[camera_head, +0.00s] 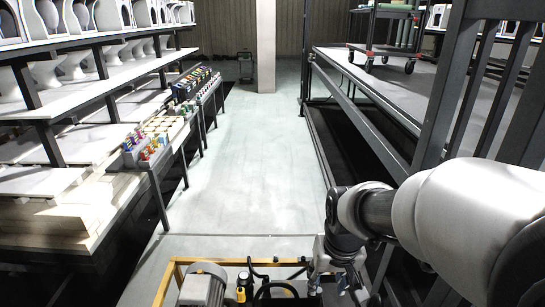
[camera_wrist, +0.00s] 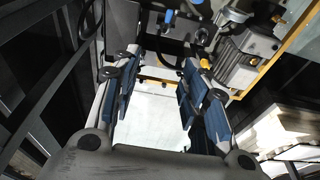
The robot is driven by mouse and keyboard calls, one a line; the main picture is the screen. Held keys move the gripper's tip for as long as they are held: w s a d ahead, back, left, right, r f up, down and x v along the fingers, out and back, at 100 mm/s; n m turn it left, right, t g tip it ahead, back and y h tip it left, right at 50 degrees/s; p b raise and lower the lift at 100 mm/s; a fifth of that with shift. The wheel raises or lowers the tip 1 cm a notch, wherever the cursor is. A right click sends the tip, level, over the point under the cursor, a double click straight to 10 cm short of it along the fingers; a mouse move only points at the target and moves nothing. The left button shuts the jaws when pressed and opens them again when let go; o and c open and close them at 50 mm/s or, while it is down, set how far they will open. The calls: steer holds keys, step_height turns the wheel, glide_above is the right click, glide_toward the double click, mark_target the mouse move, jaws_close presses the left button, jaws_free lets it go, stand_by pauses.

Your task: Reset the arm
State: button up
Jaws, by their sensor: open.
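My gripper (camera_wrist: 160,95) is open and empty in the wrist view, its two blue-padded fingers standing apart with pale floor showing between them. In the head view my gripper (camera_head: 328,283) hangs low at the bottom, right of centre, pointing down beside the yellow-framed unit. My arm comes in from the right edge of the head view, and its wrist hangs in front of the right-hand railing. The fingertips are small and partly lost against dark parts there.
A yellow frame (camera_head: 168,277) with a grey motor (camera_head: 204,284) and black hoses lies close to my gripper. Shelves of white ware (camera_head: 92,75) line the left. A platform with railing (camera_head: 425,110) and a wheeled cart (camera_head: 383,50) stand right. The aisle floor (camera_head: 245,160) is clear up to a pillar (camera_head: 266,45).

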steer(key=s+d+r+t, duration=0.1)
steer(key=s+r, duration=0.3)
steer(key=s, duration=0.5)
steer(key=s+d+r+t, duration=0.1)
steer(key=s+r, duration=0.3)
steer(key=s, duration=0.5)
steer(key=shift+r, duration=0.25)
steer(key=shift+d, duration=0.1)
